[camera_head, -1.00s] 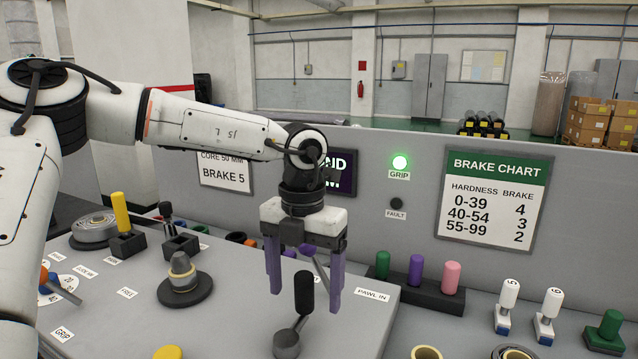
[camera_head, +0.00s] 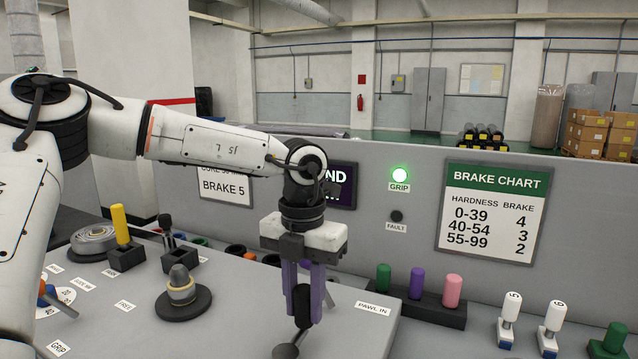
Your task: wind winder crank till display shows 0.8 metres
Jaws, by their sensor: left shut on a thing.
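The winder crank (camera_head: 287,350) sits at the front of the grey bench, with a black upright handle (camera_head: 302,308) on its metal arm. My left gripper (camera_head: 303,300) points down with its purple fingers around this handle and is shut on it. The display (camera_head: 340,185) on the back panel is partly hidden behind my left arm; only "ND" shows on its upper line, and the lower line is unreadable. My right gripper is not in view.
A green GRIP lamp (camera_head: 400,175) is lit above a dark FAULT lamp (camera_head: 396,216). A brake chart (camera_head: 492,210) hangs at right. A yellow-handled lever (camera_head: 120,225) and a cone spindle (camera_head: 181,285) stand left. Coloured pegs (camera_head: 417,283) stand in a block right of the crank.

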